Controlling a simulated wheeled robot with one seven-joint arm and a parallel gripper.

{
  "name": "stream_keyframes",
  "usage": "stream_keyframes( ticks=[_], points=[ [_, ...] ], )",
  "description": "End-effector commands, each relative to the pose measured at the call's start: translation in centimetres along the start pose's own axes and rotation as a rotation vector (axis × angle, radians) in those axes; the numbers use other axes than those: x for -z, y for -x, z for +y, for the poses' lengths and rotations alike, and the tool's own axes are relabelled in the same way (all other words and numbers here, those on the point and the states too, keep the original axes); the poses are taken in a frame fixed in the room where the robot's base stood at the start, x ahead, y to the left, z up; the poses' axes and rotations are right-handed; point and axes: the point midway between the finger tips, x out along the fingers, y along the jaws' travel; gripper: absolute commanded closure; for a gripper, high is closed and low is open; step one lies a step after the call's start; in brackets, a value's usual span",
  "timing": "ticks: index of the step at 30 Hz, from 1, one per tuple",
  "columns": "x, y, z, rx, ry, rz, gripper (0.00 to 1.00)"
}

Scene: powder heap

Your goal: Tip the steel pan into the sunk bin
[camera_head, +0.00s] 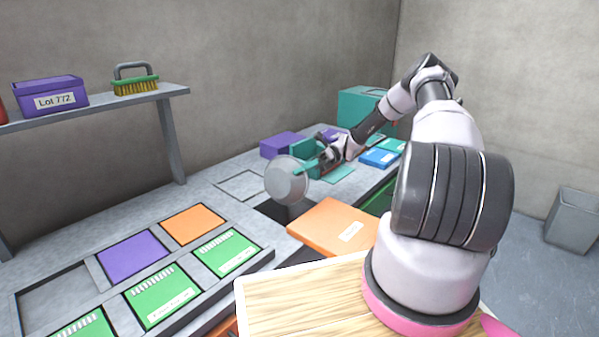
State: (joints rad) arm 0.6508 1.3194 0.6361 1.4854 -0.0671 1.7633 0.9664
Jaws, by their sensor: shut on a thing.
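The steel pan (286,183) is a round grey disc with a teal handle (309,164). My gripper (327,156) is shut on the handle, at the right of the pan. The pan is held above the counter and looks steeply tilted, its round face towards the camera. A dark opening in the counter (273,209), likely the sunk bin, shows below and beside the pan. The pan hides part of it, and its inside cannot be made out. I cannot tell whether any powder is in the pan.
An orange labelled panel (335,227) lies right of the opening. Teal (308,157) and purple (283,145) boxes stand behind the gripper. Green, purple and orange panels fill the front-left counter. A shelf (90,106) holds a brush (135,84) and a purple box (50,95).

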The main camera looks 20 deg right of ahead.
Motion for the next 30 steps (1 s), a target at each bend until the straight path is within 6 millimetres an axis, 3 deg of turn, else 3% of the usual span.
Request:
stream_keyframes(
  ticks=[5,30],
  points=[
    [0.1,-0.1,0.4,-0.001,0.0,0.001,1.0],
    [2.8,-3.5,9.5,-0.001,0.0,0.001,1.0]
  ],
)
